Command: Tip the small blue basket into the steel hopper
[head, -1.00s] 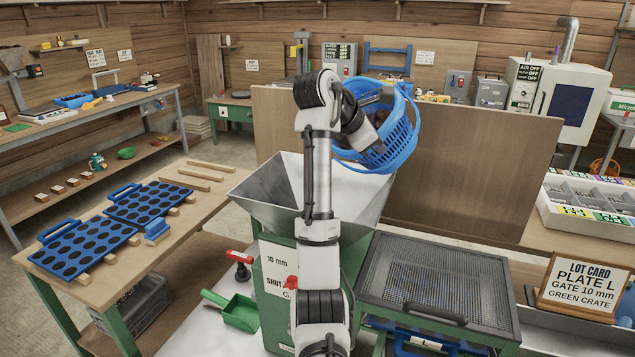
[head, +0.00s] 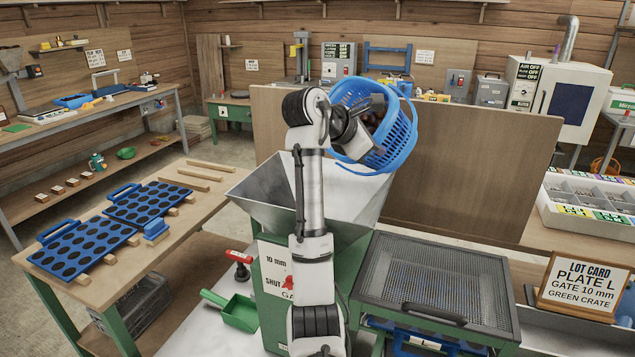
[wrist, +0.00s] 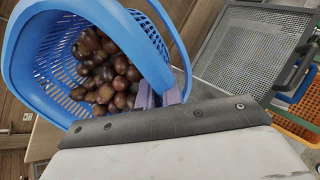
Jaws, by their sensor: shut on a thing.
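The small blue basket (head: 400,148) hangs tilted in the air above the back right part of the steel hopper (head: 250,195). My gripper (head: 376,104) is shut on the basket's rim or handle; the exact hold is partly hidden in the head view. In the wrist view, the purple-grey fingers (wrist: 160,95) grip the near side of the basket (wrist: 30,70). Brown chestnuts (wrist: 105,75) lie heaped inside the basket. The part of the hopper's inside that I see is bare grey metal; my arm hides some of it.
A wooden board (head: 470,175) stands upright behind the hopper. A mesh-topped sieve (head: 440,280) is at its right and a green scoop (head: 238,312) at its front left. A lot card (head: 580,285) reads plate L, gate 10 mm, green crate.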

